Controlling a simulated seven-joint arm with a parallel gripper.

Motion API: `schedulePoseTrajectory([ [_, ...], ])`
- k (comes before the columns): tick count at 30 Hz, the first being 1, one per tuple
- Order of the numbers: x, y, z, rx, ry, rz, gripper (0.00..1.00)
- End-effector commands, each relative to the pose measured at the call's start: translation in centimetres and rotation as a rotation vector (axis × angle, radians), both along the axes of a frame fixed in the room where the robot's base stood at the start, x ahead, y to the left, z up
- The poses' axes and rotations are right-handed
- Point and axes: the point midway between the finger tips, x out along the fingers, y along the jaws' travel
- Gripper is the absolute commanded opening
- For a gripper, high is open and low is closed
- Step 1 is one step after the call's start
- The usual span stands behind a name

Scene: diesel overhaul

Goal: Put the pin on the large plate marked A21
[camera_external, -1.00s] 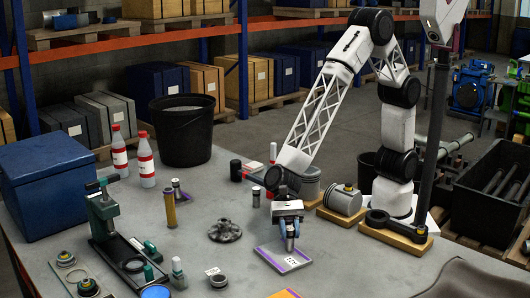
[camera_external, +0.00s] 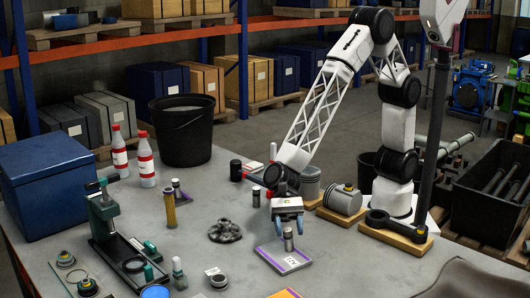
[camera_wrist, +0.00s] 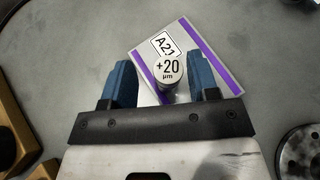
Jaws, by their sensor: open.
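The pin (camera_external: 288,240) is a small metal cylinder standing upright on the large plate (camera_external: 270,254), which is grey-white with purple edge stripes. In the wrist view the pin's top (camera_wrist: 168,68) reads "+20 µm", and the plate (camera_wrist: 206,66) carries the label "A21" beside it. My gripper (camera_external: 288,226) is just above and around the pin's upper end. In the wrist view its blue fingers (camera_wrist: 165,80) are spread, with a gap on each side of the pin. The gripper is open and empty.
A dark round flange (camera_external: 224,231) lies left of the plate. A press-like green tool (camera_external: 110,215) stands farther left. A piston on a wooden block (camera_external: 343,200) is to the right.

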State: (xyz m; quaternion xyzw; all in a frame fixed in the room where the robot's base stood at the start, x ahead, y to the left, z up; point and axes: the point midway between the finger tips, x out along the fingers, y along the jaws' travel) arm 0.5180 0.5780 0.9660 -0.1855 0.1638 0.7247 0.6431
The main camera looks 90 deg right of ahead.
Motion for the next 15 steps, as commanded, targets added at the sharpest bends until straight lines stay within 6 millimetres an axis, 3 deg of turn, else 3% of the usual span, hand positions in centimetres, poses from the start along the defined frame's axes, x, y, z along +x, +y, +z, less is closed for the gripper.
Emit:
schedulePoseTrajectory([
  [15, 0.8, -6.6, 3.6, 0.001, 0.001, -0.001, 0.55],
])
